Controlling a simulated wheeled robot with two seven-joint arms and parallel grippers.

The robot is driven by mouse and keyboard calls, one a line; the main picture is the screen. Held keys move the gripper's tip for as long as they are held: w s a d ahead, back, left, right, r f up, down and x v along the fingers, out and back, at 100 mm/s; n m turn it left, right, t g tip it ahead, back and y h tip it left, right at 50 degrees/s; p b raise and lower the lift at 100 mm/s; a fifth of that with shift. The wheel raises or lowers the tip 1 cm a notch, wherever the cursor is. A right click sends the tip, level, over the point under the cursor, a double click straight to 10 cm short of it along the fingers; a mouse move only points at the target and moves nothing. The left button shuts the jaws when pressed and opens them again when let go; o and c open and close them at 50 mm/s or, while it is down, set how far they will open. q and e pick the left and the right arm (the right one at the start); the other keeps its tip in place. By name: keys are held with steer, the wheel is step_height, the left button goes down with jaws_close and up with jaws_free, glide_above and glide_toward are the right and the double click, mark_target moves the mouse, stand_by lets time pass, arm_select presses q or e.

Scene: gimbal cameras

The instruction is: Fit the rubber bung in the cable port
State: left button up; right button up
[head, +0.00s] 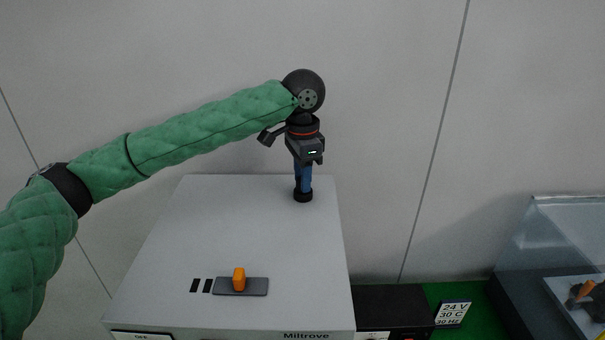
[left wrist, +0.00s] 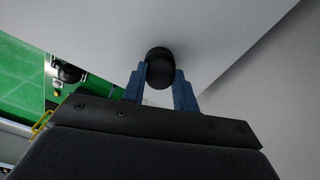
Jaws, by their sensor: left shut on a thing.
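My left gripper (head: 303,186) points down over the back right part of the white box's top (head: 240,225). Its blue fingers are shut on the black rubber bung (head: 303,197). In the left wrist view the bung (left wrist: 159,62) shows as a dark round body between the two fingertips. The bung is at or just above the white top; I cannot tell whether it touches. The cable port cannot be made out; it may be hidden under the bung. My right gripper is not in view.
An orange knob (head: 239,279) on a grey plate (head: 257,287) stands near the box's front edge, beside two dark slots. A clear-walled case (head: 570,225) stands far right. A plain wall is behind.

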arm_select(q)
steer(key=shift+f, duration=0.1)
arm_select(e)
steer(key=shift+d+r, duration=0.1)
arm_select(q)
steer(key=o, duration=1)
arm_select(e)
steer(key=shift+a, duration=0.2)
arm_select(q)
steer(key=shift+r, duration=0.2)
step_height(320, 180, up, 6)
steer(key=b, duration=0.3)
steer(key=shift+b, duration=0.35)
steer(key=shift+r, duration=0.65)
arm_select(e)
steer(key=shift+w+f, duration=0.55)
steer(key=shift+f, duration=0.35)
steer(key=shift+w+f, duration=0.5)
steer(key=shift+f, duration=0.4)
